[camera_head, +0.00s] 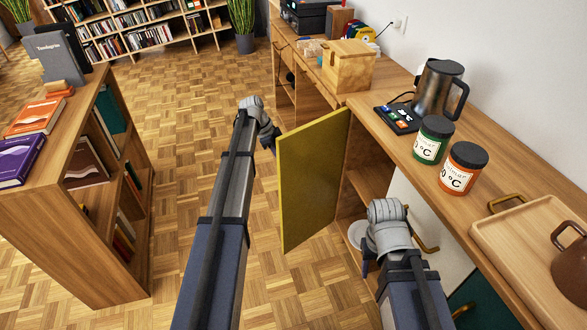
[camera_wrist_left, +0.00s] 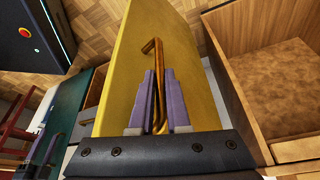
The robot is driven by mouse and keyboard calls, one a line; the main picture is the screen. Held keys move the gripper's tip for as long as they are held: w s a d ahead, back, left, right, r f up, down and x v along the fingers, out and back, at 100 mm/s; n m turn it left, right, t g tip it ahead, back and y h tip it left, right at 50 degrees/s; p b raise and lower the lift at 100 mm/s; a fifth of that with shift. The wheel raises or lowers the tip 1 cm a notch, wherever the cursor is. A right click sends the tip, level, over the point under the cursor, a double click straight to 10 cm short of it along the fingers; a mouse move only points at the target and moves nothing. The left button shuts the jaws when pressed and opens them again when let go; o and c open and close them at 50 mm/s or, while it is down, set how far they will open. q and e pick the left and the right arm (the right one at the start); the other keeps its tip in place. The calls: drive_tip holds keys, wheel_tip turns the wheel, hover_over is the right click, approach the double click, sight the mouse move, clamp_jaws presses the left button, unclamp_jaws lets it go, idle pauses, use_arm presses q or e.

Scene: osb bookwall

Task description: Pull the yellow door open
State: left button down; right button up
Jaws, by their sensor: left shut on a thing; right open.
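The yellow door (camera_head: 310,180) stands swung open, out from the wooden cabinet front, with the open compartment (camera_head: 368,182) showing behind it. In the left wrist view the door (camera_wrist_left: 195,75) fills the middle, with a bent brass handle (camera_wrist_left: 153,62) on its face. My left gripper (camera_wrist_left: 156,100) is shut on this handle. In the head view my left gripper (camera_head: 274,139) is at the door's outer edge, and the handle is hidden. My right gripper (camera_head: 366,264) is open, low in front of the cabinet, apart from the door.
The counter holds a kettle (camera_head: 440,90), a green jar (camera_head: 433,140), an orange jar (camera_head: 463,168), a wooden box (camera_head: 348,66) and a tray (camera_head: 500,235). A low bookshelf (camera_head: 92,220) stands left. Parquet floor (camera_head: 185,120) between is clear.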

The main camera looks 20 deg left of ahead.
use_arm(q)
drive_tip(key=w+a+m, duration=0.1)
drive_tip(key=w+a, duration=0.3)
drive_tip(key=w, duration=0.1)
drive_tip(key=shift+w+a+g, duration=0.15)
drive_tip(key=shift+a+g, duration=0.05)
drive_tip(key=shift+g, duration=0.1)
drive_tip(key=c, duration=0.9)
unclamp_jaws()
drive_tip(key=shift+r, duration=0.15)
drive_tip(key=shift+p+v, duration=3.55)
drive_tip(key=shift+v, duration=0.2)
